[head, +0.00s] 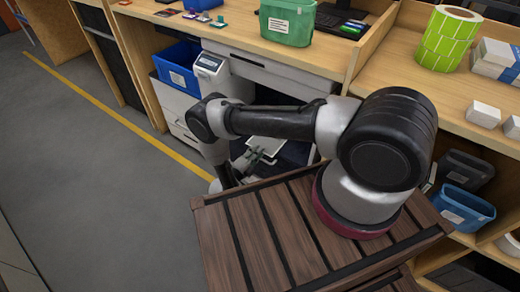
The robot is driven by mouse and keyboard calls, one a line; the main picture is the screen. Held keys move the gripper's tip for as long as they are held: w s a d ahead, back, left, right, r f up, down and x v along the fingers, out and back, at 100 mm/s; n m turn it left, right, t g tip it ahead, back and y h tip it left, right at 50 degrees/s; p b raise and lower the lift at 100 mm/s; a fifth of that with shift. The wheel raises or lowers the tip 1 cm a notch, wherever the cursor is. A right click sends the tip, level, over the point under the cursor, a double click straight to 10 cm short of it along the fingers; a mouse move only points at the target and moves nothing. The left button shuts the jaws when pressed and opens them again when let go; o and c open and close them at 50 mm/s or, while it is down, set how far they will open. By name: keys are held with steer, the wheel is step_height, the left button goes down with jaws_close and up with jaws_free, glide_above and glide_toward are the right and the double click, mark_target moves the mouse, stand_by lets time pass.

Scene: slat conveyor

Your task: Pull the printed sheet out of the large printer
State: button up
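The large printer (270,78) stands under the counter, pale grey, with a small control panel (208,63) at its left front corner. Much of its lower front is hidden behind my arm. A small white surface, which looks like the printed sheet (268,144), shows below my arm's long link, in front of the dark space under the printer's top. My gripper (262,157) is low beside it, its fingers pointing to the right. It looks close to the white surface, but contact and the finger gap are too small to make out.
A blue bin (178,68) sits on white drawers left of the printer. A green bin (288,22) stands on the counter above. A green label roll (447,40) and white boxes are on the right counter, with a blue bin (463,208) below. The grey floor at left is clear.

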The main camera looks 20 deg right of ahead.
steer(key=shift+w+d, duration=0.1)
steer(key=shift+d, duration=0.1)
jaws_close()
steer(key=shift+a, duration=0.1)
steer(key=v, duration=1.6)
stand_by(0.6)
